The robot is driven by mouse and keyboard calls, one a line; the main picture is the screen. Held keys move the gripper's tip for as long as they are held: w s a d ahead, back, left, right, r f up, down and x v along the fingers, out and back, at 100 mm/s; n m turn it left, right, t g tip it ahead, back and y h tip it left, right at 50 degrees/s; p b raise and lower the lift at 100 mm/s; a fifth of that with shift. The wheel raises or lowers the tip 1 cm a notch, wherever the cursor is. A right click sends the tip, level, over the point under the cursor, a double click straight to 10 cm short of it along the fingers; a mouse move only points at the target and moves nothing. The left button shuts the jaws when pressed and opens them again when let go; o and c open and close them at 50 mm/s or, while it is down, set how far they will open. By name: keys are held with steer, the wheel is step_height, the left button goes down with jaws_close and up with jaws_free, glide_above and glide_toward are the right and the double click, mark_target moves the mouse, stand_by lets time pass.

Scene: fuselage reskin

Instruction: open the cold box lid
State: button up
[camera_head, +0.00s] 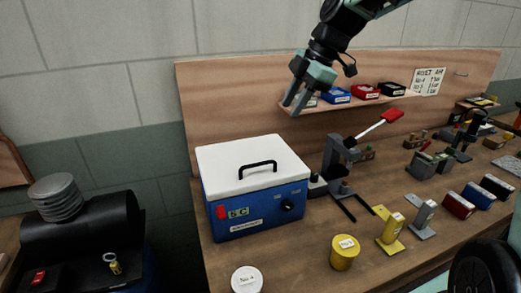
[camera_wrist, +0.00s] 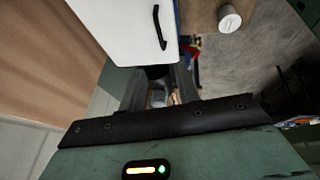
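The cold box (camera_head: 258,212) is blue with a white lid (camera_head: 225,168) lying shut on top. A black bar handle (camera_head: 258,166) stands on the lid. A red tag, a green display and a black knob are on its front. My gripper (camera_head: 296,106) hangs in the air above and to the right of the lid, touching nothing. In the wrist view the two dark fingers (camera_wrist: 160,88) are apart with nothing held between them. The white lid (camera_wrist: 118,28) and handle (camera_wrist: 159,28) show beyond them at the top.
A black press with a red-tipped lever (camera_head: 340,160) stands right of the box. A shelf with coloured bins (camera_head: 337,96) is close behind my gripper. A yellow pot (camera_head: 344,252) and a white-capped jar (camera_head: 247,280) are at the bench front. A black cylinder (camera_head: 90,225) is at left.

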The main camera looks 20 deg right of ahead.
mark_target(262, 164)
steer(key=p+x, duration=0.4)
steer(key=x, duration=1.3)
steer(key=shift+f, duration=0.2)
jaws_close()
